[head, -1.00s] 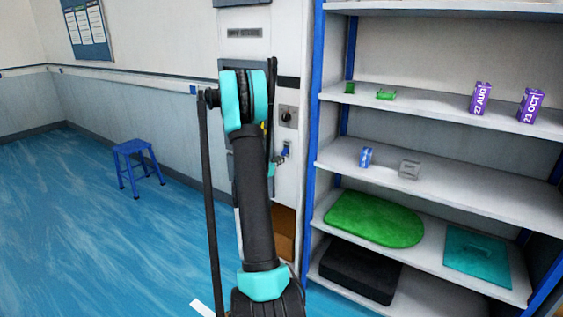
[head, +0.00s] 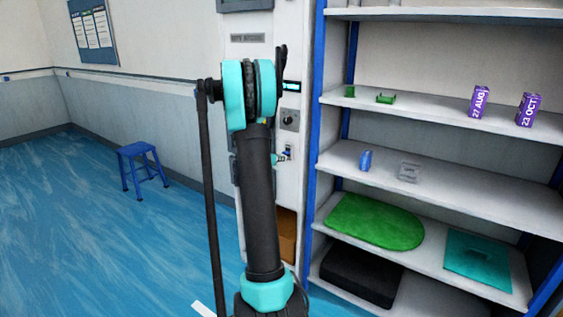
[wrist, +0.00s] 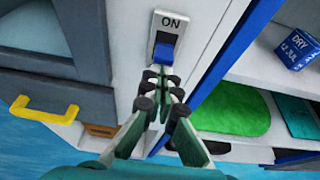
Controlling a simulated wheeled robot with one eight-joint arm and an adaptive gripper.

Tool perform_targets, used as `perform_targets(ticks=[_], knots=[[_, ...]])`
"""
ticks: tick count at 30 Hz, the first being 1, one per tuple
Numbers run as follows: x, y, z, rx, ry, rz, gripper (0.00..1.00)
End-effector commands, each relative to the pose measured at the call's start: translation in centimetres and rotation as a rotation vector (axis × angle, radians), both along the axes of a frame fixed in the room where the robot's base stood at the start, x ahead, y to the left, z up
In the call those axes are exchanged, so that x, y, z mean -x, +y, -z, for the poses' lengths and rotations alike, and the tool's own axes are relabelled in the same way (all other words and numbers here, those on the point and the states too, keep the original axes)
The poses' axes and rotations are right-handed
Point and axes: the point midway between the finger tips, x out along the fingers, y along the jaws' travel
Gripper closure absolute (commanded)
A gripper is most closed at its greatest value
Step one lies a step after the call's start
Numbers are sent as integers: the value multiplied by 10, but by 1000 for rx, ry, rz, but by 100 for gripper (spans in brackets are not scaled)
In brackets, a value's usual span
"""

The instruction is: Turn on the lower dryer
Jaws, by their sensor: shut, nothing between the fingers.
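The white dryer cabinet (head: 291,190) stands left of the shelf, partly hidden by my arm. Its small display (head: 292,86) glows cyan above a round knob (head: 290,120). Below the knob is a blue switch (head: 289,154). In the wrist view the blue switch (wrist: 164,52) sits in a recessed plate under an "ON" label. A grey door with a yellow handle (wrist: 42,110) is left of it. My gripper (wrist: 163,78) is shut and empty, its tips just below the switch; I cannot tell whether they touch it.
The shelf rack (head: 316,150) with blue posts stands close on the right. It holds purple boxes (head: 480,102), a blue box (head: 365,161), a green mat (head: 375,221) and a black case (head: 360,276). A blue stool (head: 143,165) stands left on otherwise open floor.

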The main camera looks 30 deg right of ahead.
Motion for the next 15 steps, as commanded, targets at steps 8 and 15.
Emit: perform_targets(ticks=[8, 15], knots=[[-1, 0, -1, 2, 0, -1, 100], [-1, 0, -9, 3, -1, -1, 100]])
